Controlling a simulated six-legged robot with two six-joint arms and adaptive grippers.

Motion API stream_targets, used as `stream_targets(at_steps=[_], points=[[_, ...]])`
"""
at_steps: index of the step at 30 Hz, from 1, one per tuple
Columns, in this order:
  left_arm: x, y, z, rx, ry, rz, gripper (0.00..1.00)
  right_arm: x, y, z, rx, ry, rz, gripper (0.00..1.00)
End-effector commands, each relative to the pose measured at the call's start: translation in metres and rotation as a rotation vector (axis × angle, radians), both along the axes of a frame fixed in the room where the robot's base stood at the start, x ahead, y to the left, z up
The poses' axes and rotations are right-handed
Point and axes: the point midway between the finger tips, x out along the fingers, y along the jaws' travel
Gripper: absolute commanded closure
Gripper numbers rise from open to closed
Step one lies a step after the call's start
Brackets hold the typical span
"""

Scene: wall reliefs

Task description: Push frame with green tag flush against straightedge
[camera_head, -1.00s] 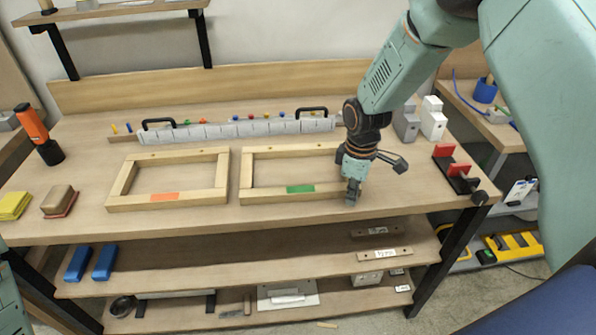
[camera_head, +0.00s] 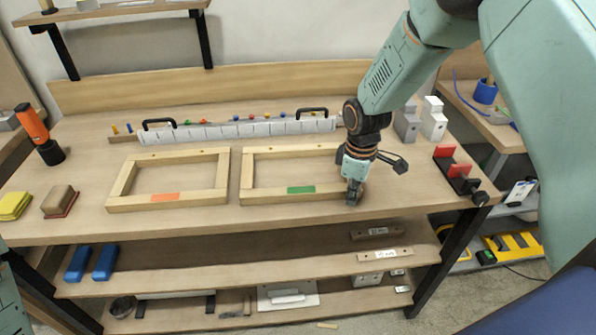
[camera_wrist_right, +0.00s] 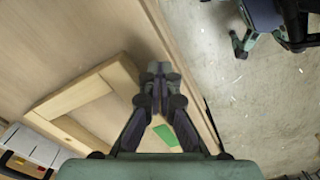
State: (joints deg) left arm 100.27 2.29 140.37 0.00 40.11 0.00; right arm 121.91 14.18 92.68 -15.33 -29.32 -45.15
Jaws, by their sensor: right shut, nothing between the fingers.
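The wooden frame with the green tag (camera_head: 277,197) lies flat on the bench, its tag on the front rail. It also shows in the wrist view (camera_wrist_right: 80,95), with the green tag (camera_wrist_right: 163,134) partly behind my fingers. The pale grey straightedge (camera_head: 235,130), with two black handles, lies behind the frame; a narrow gap appears between them. My right gripper (camera_head: 353,199) is shut and empty, pointing down at the frame's front right corner. Its closed fingertips show in the wrist view (camera_wrist_right: 157,76). I cannot tell if they touch the frame. My left gripper is not in view.
A second frame with an orange tag (camera_head: 165,197) lies left of the green-tagged one. Grey blocks (camera_head: 407,122) and a red-and-black holder (camera_head: 453,168) stand to the right. An orange-and-black tool (camera_head: 37,133) and a yellow pad stack (camera_head: 14,206) are at the left.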

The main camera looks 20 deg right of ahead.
Motion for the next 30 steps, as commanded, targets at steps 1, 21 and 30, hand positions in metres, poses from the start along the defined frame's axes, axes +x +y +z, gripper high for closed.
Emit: stream_targets(at_steps=[1, 21, 30], points=[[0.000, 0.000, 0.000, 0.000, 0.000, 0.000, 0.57, 0.000, 0.000, 0.000, 0.000, 0.000, 0.000, 1.00], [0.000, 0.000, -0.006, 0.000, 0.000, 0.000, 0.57, 0.000, 0.000, -0.011, 0.000, 0.000, 0.000, 1.00], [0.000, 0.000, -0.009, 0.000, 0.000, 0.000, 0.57, 0.000, 0.000, -0.016, 0.000, 0.000, 0.000, 1.00]])
